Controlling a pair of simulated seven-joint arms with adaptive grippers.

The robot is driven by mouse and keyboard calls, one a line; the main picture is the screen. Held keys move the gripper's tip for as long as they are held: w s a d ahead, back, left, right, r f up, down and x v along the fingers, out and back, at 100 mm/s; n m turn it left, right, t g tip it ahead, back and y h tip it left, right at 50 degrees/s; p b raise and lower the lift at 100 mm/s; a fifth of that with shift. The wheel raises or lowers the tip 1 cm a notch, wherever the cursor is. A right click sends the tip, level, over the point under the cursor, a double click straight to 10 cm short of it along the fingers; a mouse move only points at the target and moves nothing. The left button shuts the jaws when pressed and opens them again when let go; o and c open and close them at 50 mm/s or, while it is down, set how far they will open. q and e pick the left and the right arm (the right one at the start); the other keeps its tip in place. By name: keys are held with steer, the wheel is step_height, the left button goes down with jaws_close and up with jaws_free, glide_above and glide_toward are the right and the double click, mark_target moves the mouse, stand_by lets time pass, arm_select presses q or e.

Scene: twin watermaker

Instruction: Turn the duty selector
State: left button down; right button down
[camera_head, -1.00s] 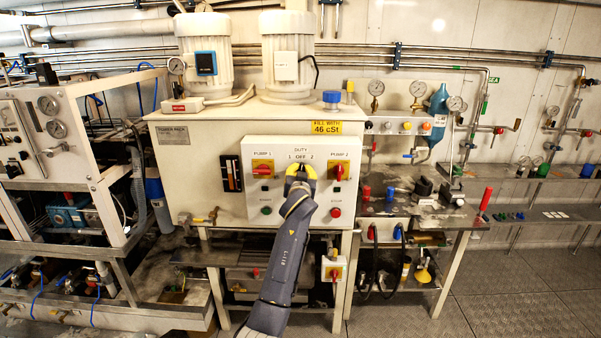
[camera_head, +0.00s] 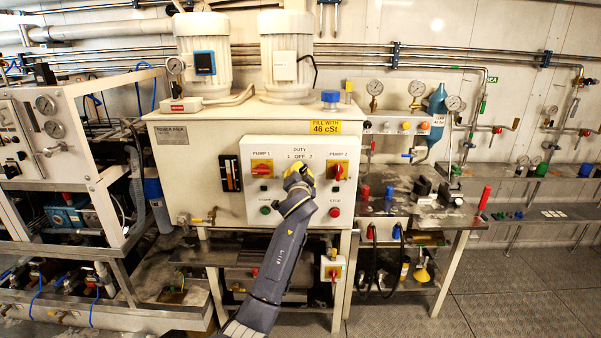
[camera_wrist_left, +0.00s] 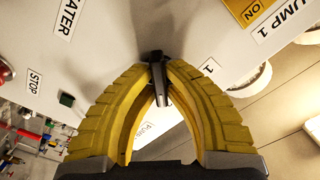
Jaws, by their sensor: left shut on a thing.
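The duty selector is a small black knob on the white control panel (camera_head: 270,213), under the DUTY label with its 1, OFF and 2 marks. In the head view my left gripper (camera_head: 298,172) covers the knob, so its pointing direction is hidden there. In the left wrist view the black selector (camera_wrist_left: 157,72) sits between the tips of the yellow fingers of my left gripper (camera_wrist_left: 156,68), which is shut on it. A label "1" lies beside the right finger in that view. My right gripper is not in view.
The red pump 1 switch (camera_head: 262,170) and pump 2 switch (camera_head: 339,170) flank the selector. A bench (camera_head: 400,207) with fittings stands to the right.

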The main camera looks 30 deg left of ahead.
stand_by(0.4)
arm_select(q)
steer(key=c, duration=1.5)
jaws_free()
steer(key=shift+o, duration=0.2)
steer(key=shift+s, duration=0.1)
steer(key=v, duration=1.2)
